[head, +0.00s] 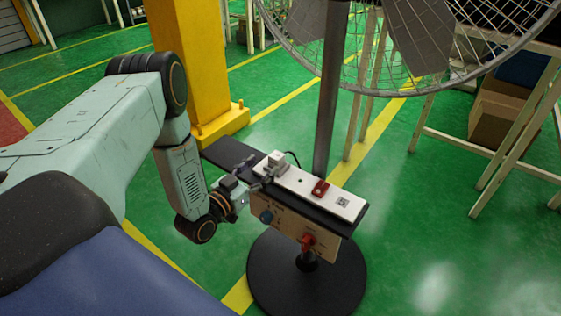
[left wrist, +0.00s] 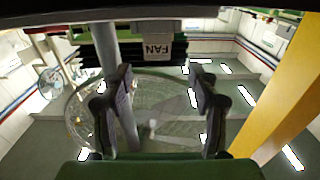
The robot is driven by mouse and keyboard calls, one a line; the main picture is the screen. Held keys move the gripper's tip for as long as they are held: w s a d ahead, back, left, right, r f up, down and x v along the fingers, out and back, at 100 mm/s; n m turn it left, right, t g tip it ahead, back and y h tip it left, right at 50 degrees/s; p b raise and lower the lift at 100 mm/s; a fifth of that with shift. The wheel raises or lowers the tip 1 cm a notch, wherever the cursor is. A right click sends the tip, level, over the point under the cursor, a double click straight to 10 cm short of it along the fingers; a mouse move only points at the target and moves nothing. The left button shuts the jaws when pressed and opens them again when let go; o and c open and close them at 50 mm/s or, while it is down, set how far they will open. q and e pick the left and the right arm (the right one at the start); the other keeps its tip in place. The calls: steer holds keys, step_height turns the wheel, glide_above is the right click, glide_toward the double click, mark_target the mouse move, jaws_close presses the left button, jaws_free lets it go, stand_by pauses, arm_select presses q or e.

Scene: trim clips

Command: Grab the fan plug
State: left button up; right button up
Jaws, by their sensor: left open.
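The fan plug (head: 277,160) is a pale block seated at the left end of a white power strip (head: 300,184), with a dark cable behind it. In the left wrist view a white tag reading FAN (left wrist: 157,47) hangs in the upper middle. My left gripper (head: 258,175) is open beside the plug's near left side. In the left wrist view its two dark fingers (left wrist: 165,100) are spread apart with nothing held between them, and the tag shows above and between them. Whether a finger touches the plug I cannot tell. My right gripper is not in view.
The strip lies on a dark shelf (head: 222,152) and has a red switch (head: 320,188). A panel with a blue knob and a red knob (head: 307,242) hangs below. The fan's pole (head: 329,100) and round base (head: 275,285) are close by. A yellow column (head: 195,60) stands behind.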

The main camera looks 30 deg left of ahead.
mark_target(273, 158)
arm_select(q)
steer(key=shift+w+d+r+b, duration=0.1)
steer(key=shift+w+b, duration=0.1)
steer(key=shift+w, duration=0.15)
steer(key=shift+w+d+r+b, duration=0.1)
steer(key=shift+w+b, duration=0.05)
steer(key=shift+w, duration=0.2)
steer(key=w, duration=0.1)
steer(key=w+b, duration=0.1)
steer(key=w, duration=0.1)
steer(key=w+b, duration=0.1)
steer(key=w, duration=0.1)
steer(key=shift+d+f, duration=0.2)
steer(key=shift+f, duration=0.1)
steer(key=shift+w+d+b, duration=0.1)
steer(key=shift+w+b, duration=0.2)
steer(key=shift+w, duration=0.1)
steer(key=shift+r, duration=0.1)
jaws_close()
